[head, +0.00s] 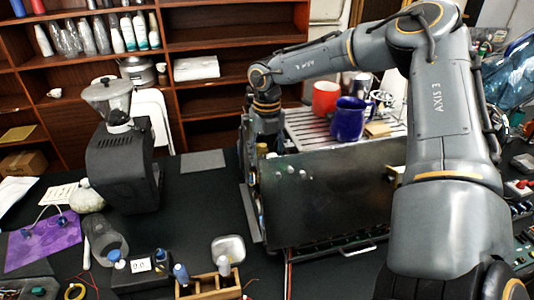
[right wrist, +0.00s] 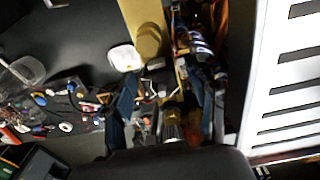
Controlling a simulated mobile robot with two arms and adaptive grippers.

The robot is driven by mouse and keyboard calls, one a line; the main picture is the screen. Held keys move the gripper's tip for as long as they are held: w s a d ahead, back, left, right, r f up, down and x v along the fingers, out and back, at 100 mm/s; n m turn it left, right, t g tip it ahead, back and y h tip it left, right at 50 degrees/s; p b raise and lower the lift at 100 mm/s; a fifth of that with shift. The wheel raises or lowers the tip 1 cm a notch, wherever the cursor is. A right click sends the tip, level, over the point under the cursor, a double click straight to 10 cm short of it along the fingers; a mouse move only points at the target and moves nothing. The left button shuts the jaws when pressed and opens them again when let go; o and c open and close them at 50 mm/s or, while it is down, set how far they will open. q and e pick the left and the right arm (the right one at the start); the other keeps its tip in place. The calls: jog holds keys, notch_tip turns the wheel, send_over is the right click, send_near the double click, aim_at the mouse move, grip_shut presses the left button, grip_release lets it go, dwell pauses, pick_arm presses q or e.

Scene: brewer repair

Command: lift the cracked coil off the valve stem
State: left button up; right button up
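My right arm arches over the brewer (head: 325,195) in the head view, with its wrist pointing down behind the brewer's dark panel, which hides the fingertips. In the right wrist view my right gripper (right wrist: 168,98) has its two dark fingers apart, over the brewer's crowded inside. A ribbed metal and brass-coloured part (right wrist: 172,127) shows low between the fingers; I cannot tell whether it is the coil or the stem, or whether it is touched. No crack can be made out. My left gripper is not in view.
A red mug (head: 325,98) and a blue mug (head: 349,119) stand on the brewer's slatted top (head: 305,130). A grinder (head: 122,155) stands left on the dark bench. A wooden box (head: 210,288) and a pale dish (head: 228,249) lie in front.

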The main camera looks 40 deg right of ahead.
grip_shut()
jog(key=shift+r+p, duration=0.6)
jog(key=shift+r, duration=2.5)
jog(key=shift+r, duration=0.1)
notch_tip(320, 180, up, 4)
jog(key=shift+f+p, duration=0.1)
jog(key=shift+p, duration=0.55)
